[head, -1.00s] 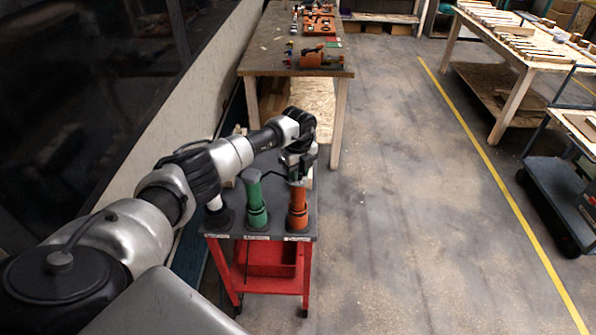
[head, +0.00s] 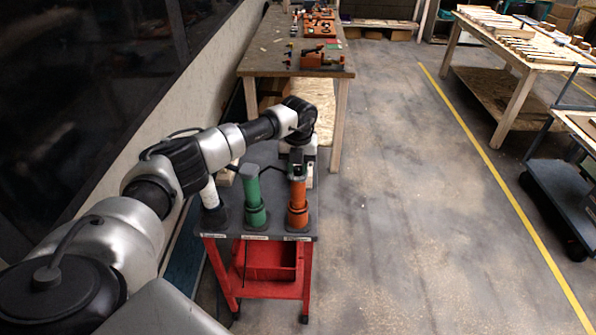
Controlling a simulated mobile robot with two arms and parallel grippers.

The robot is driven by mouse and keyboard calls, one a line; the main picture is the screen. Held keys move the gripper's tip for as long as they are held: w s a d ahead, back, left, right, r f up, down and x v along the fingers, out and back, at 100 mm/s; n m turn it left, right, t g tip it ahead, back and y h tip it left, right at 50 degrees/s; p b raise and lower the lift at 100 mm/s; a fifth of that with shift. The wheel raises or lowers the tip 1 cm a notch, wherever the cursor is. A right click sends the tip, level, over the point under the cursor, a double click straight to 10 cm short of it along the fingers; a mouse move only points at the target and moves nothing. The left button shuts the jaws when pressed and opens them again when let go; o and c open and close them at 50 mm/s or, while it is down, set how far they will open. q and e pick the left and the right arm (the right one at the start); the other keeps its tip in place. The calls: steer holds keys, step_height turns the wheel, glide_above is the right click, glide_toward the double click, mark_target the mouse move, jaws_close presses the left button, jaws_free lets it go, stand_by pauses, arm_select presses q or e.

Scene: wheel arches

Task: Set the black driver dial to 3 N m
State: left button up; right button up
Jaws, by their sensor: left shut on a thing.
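My left gripper (head: 298,168) points down at the right back of a small cart, just above and behind the orange driver (head: 298,205) as seen from here. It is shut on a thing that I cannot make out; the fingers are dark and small. A green driver (head: 254,198) with a grey-green top stands upright to the left. A white-handled driver (head: 209,195) with a black base stands left of that. I cannot pick out a separate black driver, its dial or any scale reading. My right gripper is not in view.
The cart's dark top (head: 275,222) carries small unreadable labels along its front edge, with a red bin (head: 268,258) below. A workbench (head: 265,60) with orange parts stands behind. The floor to the right is clear up to a blue-grey trolley (head: 560,195).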

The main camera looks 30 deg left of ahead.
mark_target(298, 168)
arm_select(q)
steer(key=m+b, duration=0.3)
steer(key=m, duration=0.3)
steer(key=m+b, duration=0.2)
steer(key=m, duration=0.3)
stand_by(0.5)
steer(key=o, duration=0.9)
steer(key=shift+o, duration=0.2)
step_height(298, 168, up, 11)
steer(key=b, duration=0.2)
